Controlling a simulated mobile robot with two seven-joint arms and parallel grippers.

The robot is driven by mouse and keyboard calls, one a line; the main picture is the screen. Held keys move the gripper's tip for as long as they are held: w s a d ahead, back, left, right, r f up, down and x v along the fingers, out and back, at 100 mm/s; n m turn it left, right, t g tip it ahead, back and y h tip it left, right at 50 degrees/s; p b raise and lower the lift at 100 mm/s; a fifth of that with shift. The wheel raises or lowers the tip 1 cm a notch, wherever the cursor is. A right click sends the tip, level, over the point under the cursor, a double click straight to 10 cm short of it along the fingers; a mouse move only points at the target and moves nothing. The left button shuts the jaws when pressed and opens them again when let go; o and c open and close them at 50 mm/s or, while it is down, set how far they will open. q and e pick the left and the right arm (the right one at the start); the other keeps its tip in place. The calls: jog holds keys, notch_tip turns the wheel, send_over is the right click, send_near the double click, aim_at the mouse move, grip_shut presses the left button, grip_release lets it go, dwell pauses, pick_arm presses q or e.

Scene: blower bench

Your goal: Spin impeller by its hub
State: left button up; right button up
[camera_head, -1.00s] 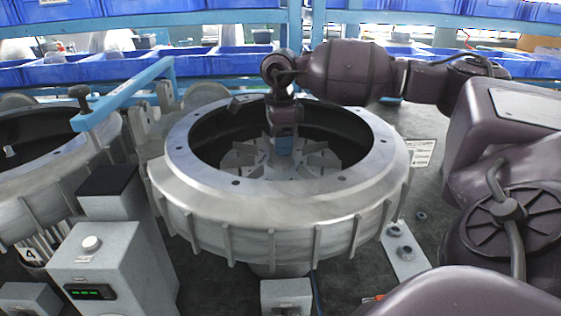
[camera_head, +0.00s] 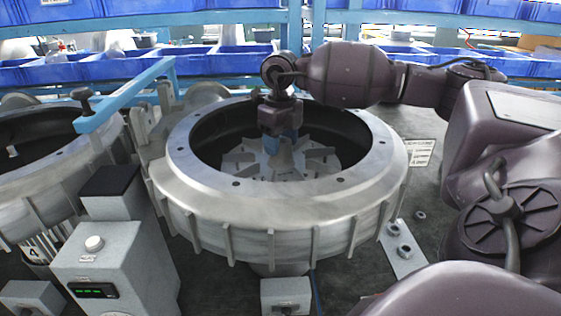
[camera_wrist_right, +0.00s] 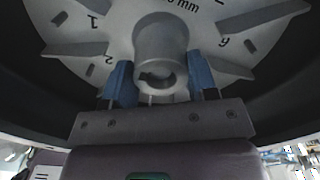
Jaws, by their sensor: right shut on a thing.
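The impeller (camera_head: 312,160) is a grey disc with several raised vanes, inside the round metal blower housing (camera_head: 205,205). In the right wrist view the impeller (camera_wrist_right: 85,25) shows printed numbers and a grey cylindrical hub (camera_wrist_right: 160,50) with a notched bore. My right gripper (camera_head: 283,145) reaches down into the housing opening from above. In the right wrist view its blue fingers (camera_wrist_right: 160,85) stand on either side of the hub, shut on it. In the head view the fingers partly hide the hub. My left gripper is not in view.
A second round housing (camera_head: 30,185) stands at the left, with a blue bar (camera_head: 125,95) beside it. A grey control box (camera_head: 110,265) with a white knob stands front left. Nuts sit on a plate (camera_head: 403,250) at the right. Blue bins (camera_head: 75,70) line the back.

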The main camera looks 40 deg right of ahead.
jog(key=m, duration=0.4)
jog(key=shift+m, duration=0.3)
jog(key=m, duration=0.3)
jog(key=shift+m+p, duration=0.3)
jog(key=shift+p, duration=0.1)
jog(key=shift+m, duration=0.8)
jog(key=o, duration=0.6)
jog(key=shift+c, duration=0.2)
